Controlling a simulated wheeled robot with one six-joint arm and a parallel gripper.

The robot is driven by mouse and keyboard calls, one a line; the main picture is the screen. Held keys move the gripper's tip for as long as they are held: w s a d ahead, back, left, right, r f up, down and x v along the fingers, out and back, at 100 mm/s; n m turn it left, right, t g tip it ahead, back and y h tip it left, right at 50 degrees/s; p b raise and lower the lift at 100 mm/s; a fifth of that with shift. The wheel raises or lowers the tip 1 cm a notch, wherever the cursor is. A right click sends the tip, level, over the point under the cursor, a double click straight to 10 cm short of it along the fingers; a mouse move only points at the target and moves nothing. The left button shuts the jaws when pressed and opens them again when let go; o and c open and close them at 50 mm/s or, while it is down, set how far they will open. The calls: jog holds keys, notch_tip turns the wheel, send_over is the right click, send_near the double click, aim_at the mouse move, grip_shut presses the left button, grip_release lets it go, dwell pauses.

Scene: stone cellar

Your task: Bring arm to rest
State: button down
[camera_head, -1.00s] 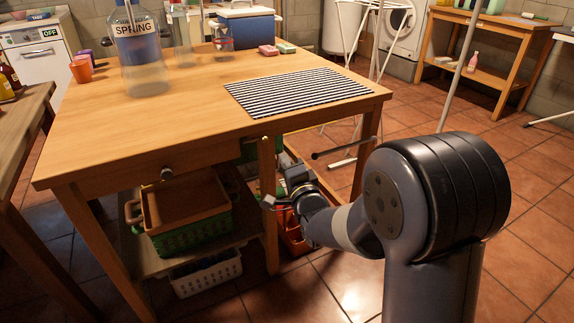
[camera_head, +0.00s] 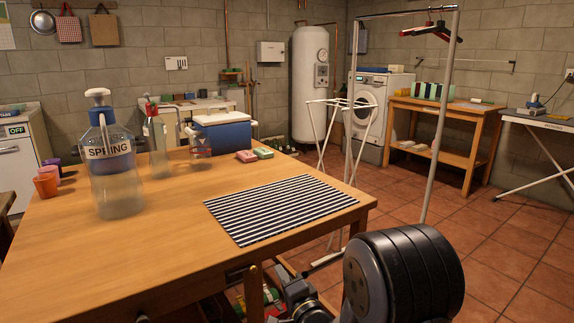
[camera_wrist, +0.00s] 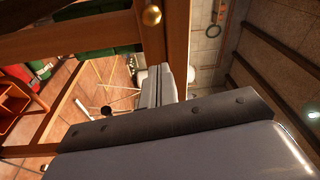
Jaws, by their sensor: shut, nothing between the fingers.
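My arm is folded low in front of the wooden table (camera_head: 130,245), at the bottom of the head view. Its large dark joint shows right of the table's near right corner. My gripper (camera_wrist: 160,86) shows in the wrist view as two grey fingers side by side, shut with nothing between them. In the head view the wrist is at the bottom edge, below the tabletop and close to the table's front leg; the fingertips there are cut off or hidden. A grey part of my arm fills the lower wrist view.
On the table are a SPRING bottle (camera_head: 118,185), cups (camera_head: 46,185), a striped mat (camera_head: 280,208) and two small blocks (camera_head: 247,156). A blue-and-white cooler (camera_head: 222,135) stands behind. A drying rack (camera_head: 335,135) is beyond the table. Tiled floor (camera_head: 490,245) is open at right.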

jog(key=v, duration=0.6)
dwell(0.3)
